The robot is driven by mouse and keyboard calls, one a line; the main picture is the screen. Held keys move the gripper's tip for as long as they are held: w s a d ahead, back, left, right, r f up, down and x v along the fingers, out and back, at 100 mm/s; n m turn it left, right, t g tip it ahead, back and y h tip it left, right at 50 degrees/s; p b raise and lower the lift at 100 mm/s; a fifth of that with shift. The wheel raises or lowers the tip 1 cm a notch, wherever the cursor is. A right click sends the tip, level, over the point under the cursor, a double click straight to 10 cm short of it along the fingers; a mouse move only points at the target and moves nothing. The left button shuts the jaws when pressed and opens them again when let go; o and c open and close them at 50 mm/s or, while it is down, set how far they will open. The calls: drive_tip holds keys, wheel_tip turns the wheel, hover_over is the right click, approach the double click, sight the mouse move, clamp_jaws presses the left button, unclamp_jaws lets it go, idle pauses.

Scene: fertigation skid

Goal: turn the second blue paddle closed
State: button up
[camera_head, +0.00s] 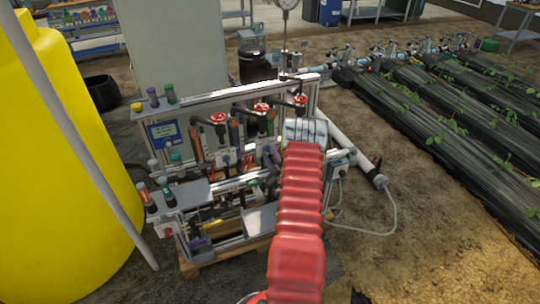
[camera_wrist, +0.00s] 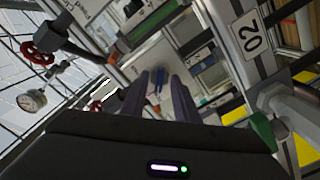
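A small blue paddle (camera_wrist: 158,80) shows in the wrist view, beyond and between the two dark fingers of my gripper (camera_wrist: 160,82). The fingers stand apart with a gap between them, and the gap looks empty. I cannot tell how far the paddle is from the fingertips or which way it is turned. In the head view my red arm reaches over the front right of the skid (camera_head: 240,90) and hides part of it. The fingers cannot be made out there, and I cannot tell which paddle is the second one.
Red handwheels (camera_head: 262,108) stand along the skid; one shows in the wrist view (camera_wrist: 38,52) near a round gauge (camera_wrist: 32,100). A plate marked 02 (camera_wrist: 252,38) is at the right. A yellow tank (camera_head: 60,170) stands left. Bare soil lies right of the skid.

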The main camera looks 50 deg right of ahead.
drive_tip(key=shift+c, duration=0.3)
clamp_jaws()
drive_tip(key=shift+m, duration=0.4)
drive_tip(key=m, duration=0.3)
drive_tip(key=shift+m, duration=2.5)
drive_tip(key=shift+o, duration=0.3)
unclamp_jaws()
